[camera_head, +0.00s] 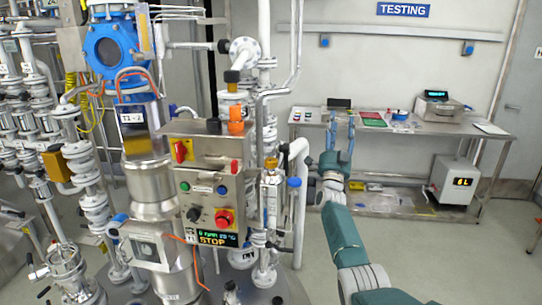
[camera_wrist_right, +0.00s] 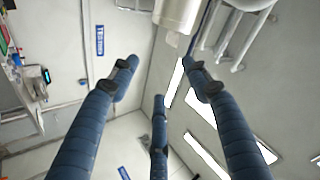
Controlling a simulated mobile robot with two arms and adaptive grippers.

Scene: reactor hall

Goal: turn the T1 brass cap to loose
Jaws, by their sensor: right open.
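A small brass-coloured cap (camera_head: 270,164) sits on top of a slim metal fitting, right of the control panel in the head view. It looks like the T1 brass cap, but I cannot read a label on it or tell how it is turned. My right gripper (camera_head: 342,122) is to the right of the fitting and apart from it, with its blue fingers pointing up in front of the back bench. In the right wrist view my right gripper (camera_wrist_right: 160,78) is open, its fingers spread with nothing between them. My left gripper is not seen.
The control panel (camera_head: 212,184) with a red knob and a STOP display stands left of the cap. A blue-capped part (camera_head: 294,182) and white pipes (camera_head: 299,150) are close by. A steel bench (camera_head: 400,127) stands behind my right arm.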

